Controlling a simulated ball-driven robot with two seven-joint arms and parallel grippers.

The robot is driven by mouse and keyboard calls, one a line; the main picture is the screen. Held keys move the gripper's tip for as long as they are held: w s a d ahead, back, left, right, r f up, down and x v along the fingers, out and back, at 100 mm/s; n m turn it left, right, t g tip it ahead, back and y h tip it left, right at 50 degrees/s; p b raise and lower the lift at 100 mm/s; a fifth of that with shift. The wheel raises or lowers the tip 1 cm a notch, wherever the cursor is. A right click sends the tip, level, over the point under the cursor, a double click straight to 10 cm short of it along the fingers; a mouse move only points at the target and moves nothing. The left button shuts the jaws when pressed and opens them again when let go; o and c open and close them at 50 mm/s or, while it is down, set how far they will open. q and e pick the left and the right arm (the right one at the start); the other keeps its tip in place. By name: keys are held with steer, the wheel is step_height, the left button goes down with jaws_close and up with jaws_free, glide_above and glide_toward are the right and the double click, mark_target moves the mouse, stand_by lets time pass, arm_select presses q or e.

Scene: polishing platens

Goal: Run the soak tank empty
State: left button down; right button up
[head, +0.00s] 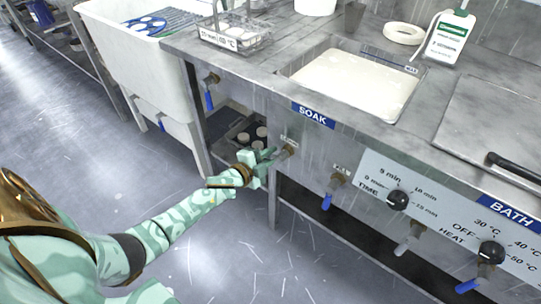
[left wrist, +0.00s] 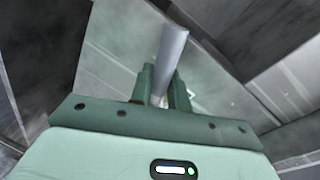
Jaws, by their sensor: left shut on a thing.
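The soak tank (head: 298,69) is the rectangular basin set in the steel counter, above the blue SOAK label (head: 313,115). It holds pale, milky liquid (head: 355,85) close to its rim. A tap (head: 290,149) sticks out of the front panel below that label, under a small plate too blurred to read surely. My left gripper (head: 268,159) is at this tap, shut on its lever. In the left wrist view, the grey lever (left wrist: 172,50) stands between the two green fingers (left wrist: 161,92). My right gripper is out of view.
A second tap with a blue lever (head: 327,200) hangs just right. Further right are the time knob (head: 398,200), heat knob (head: 491,251) and more levers. A white tub (head: 140,70) stands left. A wire basket (head: 236,38) sits on the counter. The floor in front is clear.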

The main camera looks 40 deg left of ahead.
arm_select(q)
steer(key=shift+a+r+m, duration=0.1)
steer(key=shift+r+m, duration=0.25)
steer(key=shift+m, duration=0.55)
steer(key=shift+r+m+y+p, duration=0.15)
steer(key=shift+m+y+p, duration=0.2)
steer(key=shift+m+y, duration=0.05)
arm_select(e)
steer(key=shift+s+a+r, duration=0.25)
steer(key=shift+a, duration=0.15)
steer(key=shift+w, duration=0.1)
arm_select(q)
steer(key=c, duration=1.4)
jaws_free()
